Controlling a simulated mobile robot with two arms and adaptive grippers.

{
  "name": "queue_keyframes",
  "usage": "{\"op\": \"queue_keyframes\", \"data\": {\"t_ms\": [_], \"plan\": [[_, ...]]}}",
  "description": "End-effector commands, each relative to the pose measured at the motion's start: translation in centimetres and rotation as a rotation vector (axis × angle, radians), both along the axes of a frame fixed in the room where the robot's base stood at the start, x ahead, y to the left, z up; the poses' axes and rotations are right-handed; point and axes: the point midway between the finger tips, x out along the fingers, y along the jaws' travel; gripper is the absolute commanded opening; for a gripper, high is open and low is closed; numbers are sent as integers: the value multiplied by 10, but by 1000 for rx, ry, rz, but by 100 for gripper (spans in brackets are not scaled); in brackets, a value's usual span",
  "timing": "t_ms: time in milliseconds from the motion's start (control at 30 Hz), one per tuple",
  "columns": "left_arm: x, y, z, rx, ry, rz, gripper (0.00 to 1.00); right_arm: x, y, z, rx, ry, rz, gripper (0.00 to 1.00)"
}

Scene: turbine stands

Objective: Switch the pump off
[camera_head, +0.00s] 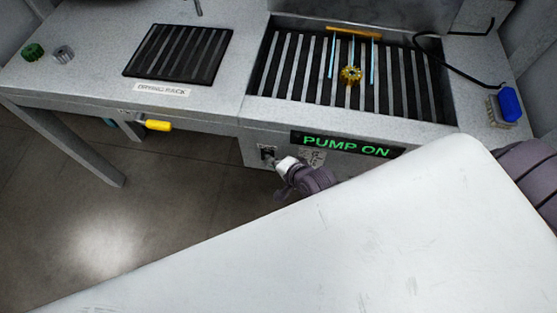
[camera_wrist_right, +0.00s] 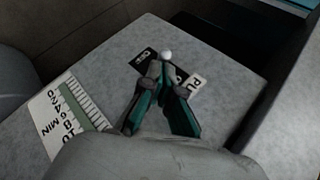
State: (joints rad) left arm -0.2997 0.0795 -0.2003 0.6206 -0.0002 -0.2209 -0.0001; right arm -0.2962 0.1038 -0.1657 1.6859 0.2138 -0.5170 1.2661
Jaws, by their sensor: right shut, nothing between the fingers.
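The pump display (camera_head: 347,145) on the front of the wash basin reads "PUMP ON" in green letters. Left of it is a small dark switch plate (camera_head: 267,154). My right gripper (camera_head: 284,163) is at this plate, shut and empty, its arm coming from the right. In the wrist view the closed fingertips (camera_wrist_right: 167,66) are right at a small white switch knob (camera_wrist_right: 166,55); I cannot tell if they touch it. The dark plate with white lettering (camera_wrist_right: 144,60) and a white label (camera_wrist_right: 197,82) lie beside the fingers. My left gripper is not in view.
The slatted basin (camera_head: 295,70) holds a yellow part (camera_head: 350,74) by blue rods. A dark drying rack (camera_head: 178,54) lies left. A yellow handle (camera_head: 158,125) sticks out below the bench. A blue brush (camera_head: 510,104) sits right. A minute scale (camera_wrist_right: 72,120) is near the gripper.

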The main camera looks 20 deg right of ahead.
Motion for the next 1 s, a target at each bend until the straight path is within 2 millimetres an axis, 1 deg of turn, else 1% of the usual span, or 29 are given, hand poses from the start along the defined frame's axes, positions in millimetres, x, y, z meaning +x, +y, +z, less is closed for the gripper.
{"op": "queue_keyframes", "data": {"t_ms": [400, 1000], "plan": [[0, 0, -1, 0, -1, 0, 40, 0, 1, -1, -4, -6, 0, 0], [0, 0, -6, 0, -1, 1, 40, -3, 3, -6, -61, -91, 0, 0]]}}
